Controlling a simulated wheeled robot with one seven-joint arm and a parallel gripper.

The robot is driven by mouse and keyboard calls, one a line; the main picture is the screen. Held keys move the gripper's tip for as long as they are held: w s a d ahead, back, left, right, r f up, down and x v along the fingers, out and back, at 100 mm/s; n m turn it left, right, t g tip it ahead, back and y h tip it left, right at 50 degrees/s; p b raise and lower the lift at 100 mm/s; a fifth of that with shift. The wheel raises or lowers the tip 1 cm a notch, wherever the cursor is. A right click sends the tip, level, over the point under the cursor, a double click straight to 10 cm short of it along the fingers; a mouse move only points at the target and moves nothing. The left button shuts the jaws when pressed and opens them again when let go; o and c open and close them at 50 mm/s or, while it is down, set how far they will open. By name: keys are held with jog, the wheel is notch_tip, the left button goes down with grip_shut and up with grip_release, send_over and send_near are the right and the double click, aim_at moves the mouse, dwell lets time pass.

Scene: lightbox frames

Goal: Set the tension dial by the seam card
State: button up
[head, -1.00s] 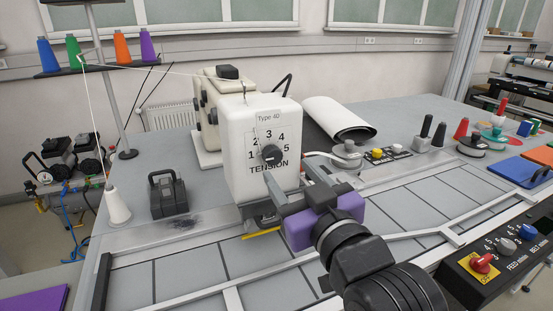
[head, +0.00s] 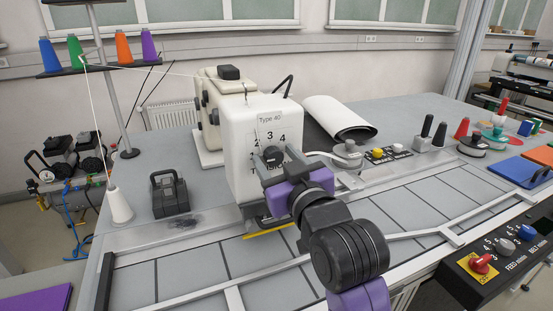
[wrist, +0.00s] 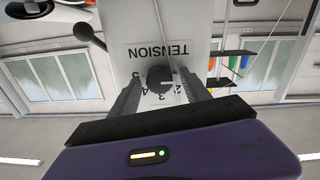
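The dark round tension dial (head: 272,155) sits on the front of the white sewing machine head (head: 245,180), under a "Type 40" label and ringed by numbers. My gripper (head: 280,170) is in front of the dial and hides part of the number ring. In the wrist view, which is upside down, the dial (wrist: 159,78) stands between the two fingers of my gripper (wrist: 158,86), with a gap visible on each side. A pale mark on the dial seems to point right in that picture, but the exact number is unclear. I cannot make out a seam card.
A thread cone (head: 119,205) and a dark box with a handle (head: 169,192) stand left of the machine. A rolled white sheet (head: 338,116) lies behind, right. A control panel with a red knob (head: 481,264) is at the right front. The gridded table is mostly clear.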

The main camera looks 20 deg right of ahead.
grip_shut()
jog(key=shift+m, duration=0.3)
jog(key=m+p, duration=0.1)
jog(key=m, duration=0.2)
jog(key=shift+m, duration=0.4)
jog(key=m+p, duration=0.1)
jog(key=m, duration=0.7)
jog(key=shift+d+m+p, duration=0.15)
jog(key=shift+m+p, duration=0.2)
jog(key=shift+m, duration=0.05)
jog(key=m, duration=0.4)
jog(key=shift+f, duration=0.1)
